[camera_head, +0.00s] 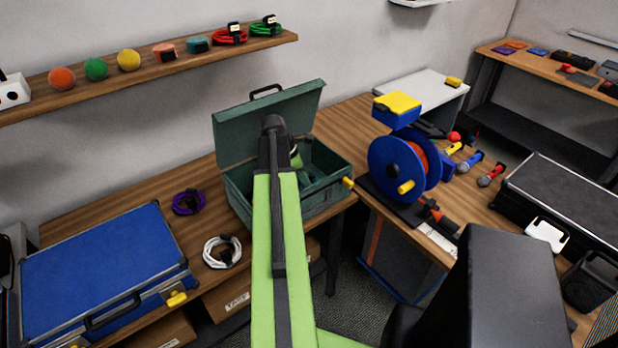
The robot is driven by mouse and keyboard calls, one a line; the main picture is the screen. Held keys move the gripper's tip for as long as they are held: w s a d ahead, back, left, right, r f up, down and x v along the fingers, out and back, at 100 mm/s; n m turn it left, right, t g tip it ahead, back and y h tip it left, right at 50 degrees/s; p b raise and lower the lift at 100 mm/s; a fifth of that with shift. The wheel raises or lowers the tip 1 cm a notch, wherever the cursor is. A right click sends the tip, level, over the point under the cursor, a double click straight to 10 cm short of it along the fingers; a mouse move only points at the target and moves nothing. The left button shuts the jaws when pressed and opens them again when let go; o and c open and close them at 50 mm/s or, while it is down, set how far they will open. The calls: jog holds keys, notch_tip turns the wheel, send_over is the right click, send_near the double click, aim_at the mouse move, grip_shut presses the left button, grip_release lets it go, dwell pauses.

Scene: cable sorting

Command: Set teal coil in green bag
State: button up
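The only green container I see is a dark green case (268,108) with its lid raised, on the wooden bench; no soft bag shows. My lime-green arm reaches up in front of it, and its far end bends down over the open case. My gripper is mostly hidden behind the arm, over or in the case; I cannot tell its opening or whether it holds anything. Much of the case's inside is hidden by my arm.
A purple coil (187,203) and a white coil (222,253) lie left of the case, near a blue case (95,260). A red coil (230,37) and a green coil (265,28) sit on the wall shelf. A blue cable reel (390,165) stands to the right.

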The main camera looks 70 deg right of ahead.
jog(key=p+v, duration=0.6)
jog(key=v, duration=0.2)
jog(key=shift+r, duration=0.25)
jog(key=shift+w, duration=0.15)
